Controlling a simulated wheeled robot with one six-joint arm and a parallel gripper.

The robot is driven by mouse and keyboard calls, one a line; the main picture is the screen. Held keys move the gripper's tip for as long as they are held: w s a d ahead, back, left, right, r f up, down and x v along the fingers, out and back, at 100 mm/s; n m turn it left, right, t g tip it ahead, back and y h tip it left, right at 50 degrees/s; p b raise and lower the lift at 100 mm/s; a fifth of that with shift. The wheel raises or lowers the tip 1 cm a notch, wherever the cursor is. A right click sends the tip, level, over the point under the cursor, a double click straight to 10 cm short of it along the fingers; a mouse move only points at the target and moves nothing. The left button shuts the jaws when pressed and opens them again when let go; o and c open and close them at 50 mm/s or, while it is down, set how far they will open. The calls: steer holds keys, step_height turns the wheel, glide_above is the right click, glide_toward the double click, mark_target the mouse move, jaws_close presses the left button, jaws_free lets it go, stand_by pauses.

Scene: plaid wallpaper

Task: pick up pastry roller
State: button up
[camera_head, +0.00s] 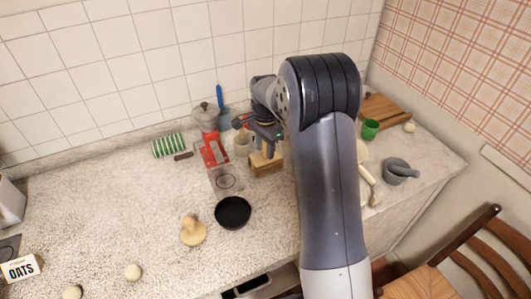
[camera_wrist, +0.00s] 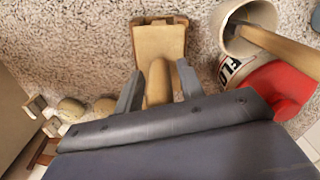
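The pastry roller (camera_wrist: 160,40) is pale wood, with a wide block-like head and a stubby handle. In the wrist view it is at the top centre, and its handle reaches between my fingers. In the head view it shows in part (camera_head: 265,165) on the counter, below my gripper (camera_head: 266,140). My gripper also shows in the wrist view (camera_wrist: 159,90), with one finger on each side of the handle. The fingers look open, with narrow gaps to the handle. The handle's near end is hidden by my gripper body.
A grey mortar (camera_head: 399,170) is right of my arm.

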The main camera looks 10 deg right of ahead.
jaws_close()
steer(key=shift+r, duration=0.1)
step_height(320, 180, up, 10)
steer(key=shift+f+b, duration=0.1)
steer(key=shift+b, duration=0.65)
steer(key=shift+c, duration=2.2)
jaws_free()
steer(key=shift+c, duration=1.3)
